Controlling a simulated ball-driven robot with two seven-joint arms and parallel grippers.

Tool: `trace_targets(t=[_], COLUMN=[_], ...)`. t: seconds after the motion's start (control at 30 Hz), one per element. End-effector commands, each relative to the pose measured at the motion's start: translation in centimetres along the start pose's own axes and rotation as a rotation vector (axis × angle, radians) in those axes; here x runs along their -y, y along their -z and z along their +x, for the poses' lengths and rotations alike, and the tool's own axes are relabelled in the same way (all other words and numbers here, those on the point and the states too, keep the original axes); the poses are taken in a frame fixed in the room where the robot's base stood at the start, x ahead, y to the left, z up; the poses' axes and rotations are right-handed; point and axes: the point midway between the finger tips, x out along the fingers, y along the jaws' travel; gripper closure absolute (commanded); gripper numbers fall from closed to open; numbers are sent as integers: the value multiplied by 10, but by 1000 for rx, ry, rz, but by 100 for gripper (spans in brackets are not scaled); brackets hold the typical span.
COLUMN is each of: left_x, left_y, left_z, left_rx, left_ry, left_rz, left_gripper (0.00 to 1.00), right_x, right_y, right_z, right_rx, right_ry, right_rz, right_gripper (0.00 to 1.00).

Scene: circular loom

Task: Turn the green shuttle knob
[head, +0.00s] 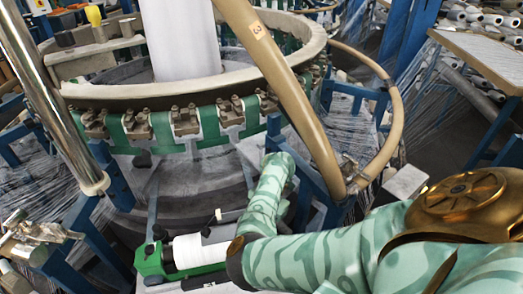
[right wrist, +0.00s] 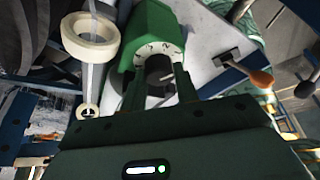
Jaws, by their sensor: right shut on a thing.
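In the right wrist view, a green housing (right wrist: 150,20) carries a pale dial ring with dark marks (right wrist: 160,48). The shuttle knob (right wrist: 159,72), a dark round part in shadow, sits below that ring. My right gripper (right wrist: 158,82) is shut on the knob, with one finger on each side of it; the exact contact is dark. In the head view, a green unit with a white cylinder (head: 200,250) lies low in the middle, beside my right arm. My right gripper's fingers cannot be made out there. My left gripper is not in view.
The big loom ring (head: 210,85) with metal clamps (head: 186,120) fills the top left of the head view. A curved tan tube (head: 290,90) and blue frame posts stand close to my right arm. In the right wrist view, an orange-handled lever (right wrist: 261,78) is at right.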

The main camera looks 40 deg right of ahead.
Motion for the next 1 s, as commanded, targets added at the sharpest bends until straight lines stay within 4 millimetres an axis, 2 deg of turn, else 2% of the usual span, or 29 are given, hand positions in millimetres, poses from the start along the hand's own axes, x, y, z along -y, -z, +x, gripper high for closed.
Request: trace_targets(t=[0.17, 0.2, 0.27, 0.53, 0.63, 1.0], left_x=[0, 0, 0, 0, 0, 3], left_y=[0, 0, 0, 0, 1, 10], left_z=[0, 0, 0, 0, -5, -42], left_rx=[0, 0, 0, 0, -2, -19], left_ry=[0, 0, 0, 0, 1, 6], left_rz=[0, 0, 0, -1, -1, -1], left_gripper=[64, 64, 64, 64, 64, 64], right_x=[0, 0, 0, 0, 0, -1], right_y=[0, 0, 0, 0, 0, 2], right_z=[0, 0, 0, -1, -10, -92], right_rx=[-1, -1, -1, 0, 1, 1], right_ry=[0, 0, 0, 0, 0, -4], right_rz=[-1, -1, -1, -1, 0, -2], right_gripper=[93, 62, 48, 48, 48, 48])
